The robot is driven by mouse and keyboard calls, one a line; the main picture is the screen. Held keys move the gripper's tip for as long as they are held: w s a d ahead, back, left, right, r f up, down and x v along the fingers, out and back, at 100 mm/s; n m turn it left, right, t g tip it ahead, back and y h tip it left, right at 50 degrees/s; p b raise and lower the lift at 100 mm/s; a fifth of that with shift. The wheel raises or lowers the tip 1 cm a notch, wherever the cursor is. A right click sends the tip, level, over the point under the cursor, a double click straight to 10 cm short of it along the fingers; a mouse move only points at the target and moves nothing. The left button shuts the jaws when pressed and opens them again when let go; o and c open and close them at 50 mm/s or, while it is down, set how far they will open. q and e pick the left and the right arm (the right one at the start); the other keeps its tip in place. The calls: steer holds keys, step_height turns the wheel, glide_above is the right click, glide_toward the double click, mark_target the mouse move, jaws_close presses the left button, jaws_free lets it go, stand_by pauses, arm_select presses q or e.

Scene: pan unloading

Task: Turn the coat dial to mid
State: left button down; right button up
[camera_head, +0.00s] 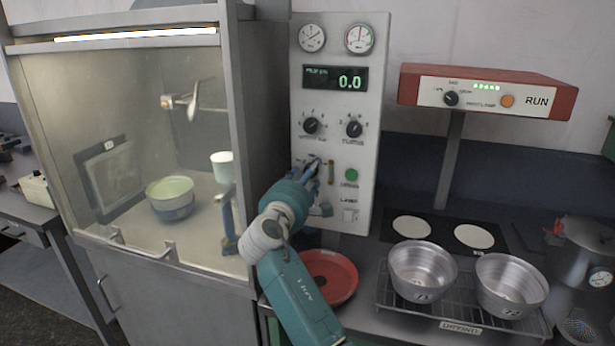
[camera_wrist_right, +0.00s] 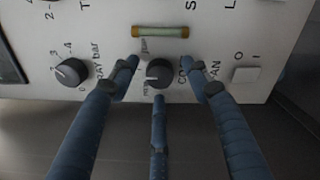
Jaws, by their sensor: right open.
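The coat dial (camera_wrist_right: 160,72) is a small dark round knob on the white control panel (camera_head: 370,90), next to a partly covered "CO…" label. Small setting marks stand on its left in the wrist view; I cannot read clearly where its pointer is. My right gripper (camera_wrist_right: 160,85) is open, its three blue fingers spread around the dial, with a gap to the knob visible on both sides. In the head view the right gripper (camera_head: 312,172) is at the panel's lower left and hides the dial. My left gripper is not in view.
The spray dial (camera_wrist_right: 70,72) and a fan switch (camera_wrist_right: 245,75) flank the coat dial; a fuse (camera_wrist_right: 160,31) lies close by. A green button (camera_head: 351,174) is right of the gripper. A glass cabinet (camera_head: 110,80) stands left. Metal pans (camera_head: 422,268) and a red dish (camera_head: 330,277) are below.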

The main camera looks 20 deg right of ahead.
steer(key=v, duration=0.7)
steer(key=shift+a, duration=0.15)
steer(key=shift+s+f, duration=0.1)
